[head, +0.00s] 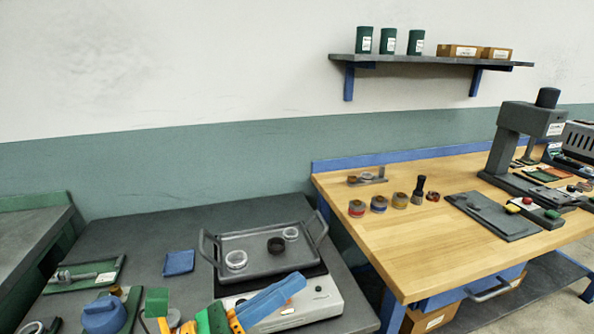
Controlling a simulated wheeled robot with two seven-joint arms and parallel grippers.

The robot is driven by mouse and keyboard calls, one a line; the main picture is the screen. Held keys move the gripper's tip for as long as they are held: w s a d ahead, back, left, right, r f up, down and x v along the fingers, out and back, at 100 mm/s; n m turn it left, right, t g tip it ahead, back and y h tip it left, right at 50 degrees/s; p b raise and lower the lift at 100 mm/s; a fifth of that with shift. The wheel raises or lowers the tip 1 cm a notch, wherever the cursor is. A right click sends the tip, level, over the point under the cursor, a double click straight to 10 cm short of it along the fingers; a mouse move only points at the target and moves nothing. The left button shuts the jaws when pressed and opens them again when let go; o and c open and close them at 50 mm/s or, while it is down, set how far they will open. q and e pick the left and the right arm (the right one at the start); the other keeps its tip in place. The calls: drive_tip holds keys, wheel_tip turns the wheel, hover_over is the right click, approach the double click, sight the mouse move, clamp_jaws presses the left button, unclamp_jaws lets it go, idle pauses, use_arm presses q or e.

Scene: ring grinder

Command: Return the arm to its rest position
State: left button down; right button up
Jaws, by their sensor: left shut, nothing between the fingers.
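My left gripper (292,284) shows at the bottom of the head view, its blue fingers pointing up and to the right. It is shut and empty. It appears in front of the silver hotplate (318,302), at the near side of the metal tray (262,243). Whether it touches either cannot be told. Green and orange parts of my arm show to its left, cut off by the lower picture edge. My right gripper is not in view.
A blue pad (179,262) and a green fixture (88,275) lie left on the dark bench. The wooden bench (400,255) at right carries small jars, a dark plate (490,215) and a press (510,140).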

use_arm(q)
drive_tip(key=w+a+n+t+y, duration=0.5)
drive_tip(key=a+n+t+y, duration=0.65)
drive_tip(key=n, duration=1.05)
drive_tip(key=s+a+f+n+g+y, duration=0.1)
drive_tip(key=a+f+n+g+y, duration=0.25)
drive_tip(key=f+n, duration=0.3)
drive_tip(key=a+f+n+g+y, duration=0.3)
drive_tip(key=a+f+n+y, duration=0.15)
drive_tip(key=f+n, duration=0.2)
drive_tip(key=s+d+f+n+g+h, duration=0.1)
drive_tip(key=s+d+f+n+g, duration=0.15)
drive_tip(key=s+f+g, duration=0.5)
drive_tip(key=s+d+f+n+g+h, duration=0.15)
drive_tip(key=s+f+n+g, duration=0.3)
drive_tip(key=s+f, duration=0.6)
drive_tip(key=s+f+m+g, duration=0.1)
drive_tip(key=s+f+g, duration=0.15)
drive_tip(key=f, duration=1.45)
drive_tip(key=s+a+f, duration=0.1)
drive_tip(key=s+f, duration=0.9)
drive_tip(key=s, duration=0.2)
drive_tip(key=shift+s+a+y, duration=0.2)
drive_tip(key=shift+a+y, duration=0.15)
drive_tip(key=shift+y, duration=0.05)
